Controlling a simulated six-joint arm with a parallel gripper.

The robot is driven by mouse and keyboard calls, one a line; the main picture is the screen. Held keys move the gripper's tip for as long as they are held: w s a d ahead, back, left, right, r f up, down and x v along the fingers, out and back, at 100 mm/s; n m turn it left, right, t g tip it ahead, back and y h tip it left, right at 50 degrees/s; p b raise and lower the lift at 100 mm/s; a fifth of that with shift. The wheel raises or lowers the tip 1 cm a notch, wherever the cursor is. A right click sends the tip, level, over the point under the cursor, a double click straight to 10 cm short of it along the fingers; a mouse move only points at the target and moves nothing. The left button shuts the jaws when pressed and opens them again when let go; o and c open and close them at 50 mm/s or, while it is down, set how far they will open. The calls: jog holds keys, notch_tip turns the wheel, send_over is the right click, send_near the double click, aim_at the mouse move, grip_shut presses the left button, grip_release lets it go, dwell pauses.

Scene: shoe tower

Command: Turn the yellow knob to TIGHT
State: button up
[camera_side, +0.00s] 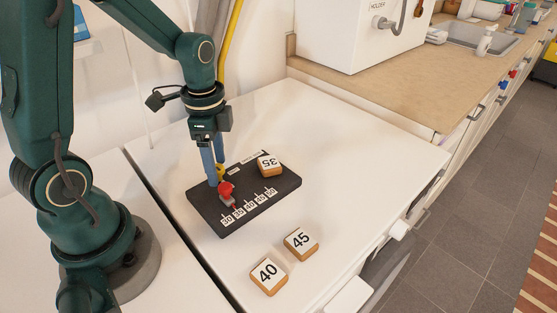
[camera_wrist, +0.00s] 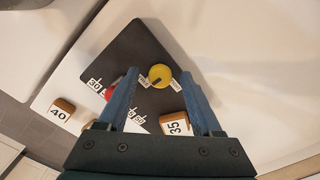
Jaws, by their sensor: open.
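The yellow knob (camera_wrist: 159,75) sits on the black board (camera_wrist: 121,48), with a dark pointer mark and a small white label on either side of it; the label words are too small to read. In the side view the knob (camera_side: 221,172) is partly hidden behind my gripper (camera_side: 215,178). My gripper (camera_wrist: 166,85) is open, its two blue fingers apart on either side of the knob, pointing down at it. I cannot tell whether the fingers touch the knob.
A red knob on a slider (camera_side: 226,188) stands beside the fingers, near a row of number labels. The 35 block (camera_side: 268,165) rests on the board. The 45 block (camera_side: 300,243) and 40 block (camera_side: 268,276) lie on the white top, which is otherwise clear on the right.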

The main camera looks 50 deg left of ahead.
grip_shut()
jog(key=shift+n, duration=0.3)
jog(key=n, duration=0.3)
jog(key=shift+n, duration=0.3)
jog(key=n, duration=0.4)
jog(key=shift+r+n, duration=0.1)
jog(key=shift+n, duration=0.2)
jog(key=n, duration=0.9)
